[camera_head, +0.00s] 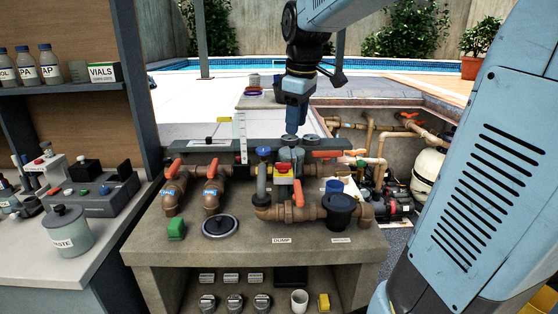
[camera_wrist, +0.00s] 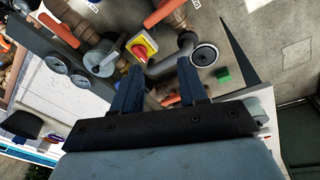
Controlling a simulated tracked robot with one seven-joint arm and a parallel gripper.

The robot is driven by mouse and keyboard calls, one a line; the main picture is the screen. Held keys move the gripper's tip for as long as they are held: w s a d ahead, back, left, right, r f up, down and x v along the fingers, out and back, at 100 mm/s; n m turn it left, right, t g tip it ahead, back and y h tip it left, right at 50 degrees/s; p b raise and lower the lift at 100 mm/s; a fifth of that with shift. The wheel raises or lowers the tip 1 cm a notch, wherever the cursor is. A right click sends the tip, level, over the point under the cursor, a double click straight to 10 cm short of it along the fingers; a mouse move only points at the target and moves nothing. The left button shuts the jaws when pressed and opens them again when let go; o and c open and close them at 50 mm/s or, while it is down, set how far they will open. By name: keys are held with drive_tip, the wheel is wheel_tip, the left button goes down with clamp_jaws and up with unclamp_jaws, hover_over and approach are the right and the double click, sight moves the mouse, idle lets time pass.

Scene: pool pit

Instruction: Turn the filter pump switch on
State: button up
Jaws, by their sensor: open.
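The switch is a red rotary knob on a yellow plate (camera_head: 282,170), set among the pipes at the middle of the bench. It also shows in the wrist view (camera_wrist: 142,47), just beyond my fingertips and slightly left of the gap between them. I cannot read any marking on its position. My gripper (camera_head: 291,130) hangs pointing down above and behind the switch in the head view. In the wrist view my gripper (camera_wrist: 158,72) has its two dark blue fingers spread, with nothing held between them. The fingers appear apart from the switch.
Brown pipes with orange handles (camera_head: 172,168) stand left of the switch. A dark filter pot (camera_head: 341,211) stands at right. A green block (camera_head: 176,229) and a round black lid (camera_head: 220,227) lie on the bench (camera_head: 225,255). Gauges (camera_wrist: 55,65) sit close behind the switch.

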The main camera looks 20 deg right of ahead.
sight(283, 163)
drive_tip(key=w+f+n+g, duration=0.2)
drive_tip(key=w+n, duration=0.3)
drive_tip(key=w, duration=0.6)
drive_tip(key=f, duration=1.4)
drive_tip(key=shift+d, duration=0.25)
drive_tip(key=shift+r, duration=0.1)
drive_tip(key=shift+c, duration=0.2)
clamp_jaws()
